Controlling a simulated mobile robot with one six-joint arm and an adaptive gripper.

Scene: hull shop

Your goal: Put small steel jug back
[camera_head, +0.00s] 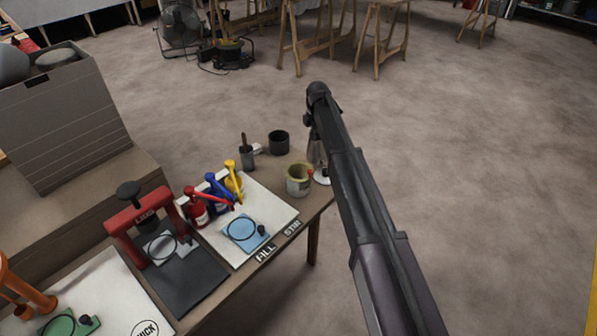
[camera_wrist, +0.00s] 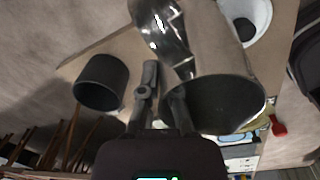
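My gripper (camera_head: 314,132) points down over the far right corner of the table. The small steel jug (camera_head: 317,156) shows as a shiny piece just below it, partly hidden by my arm. The two fingers stand apart. Whether they press on the jug cannot be told. A white round piece (camera_head: 322,178) shows at the table corner below the jug; whether the jug touches it is unclear.
A cream pot (camera_head: 299,187) stands close beside the jug, and a black cup (camera_head: 279,143) stands farther back, also in the wrist view (camera_wrist: 100,84). Red, blue and yellow dispensers stand on a white board (camera_head: 268,207). Open floor lies right of the table.

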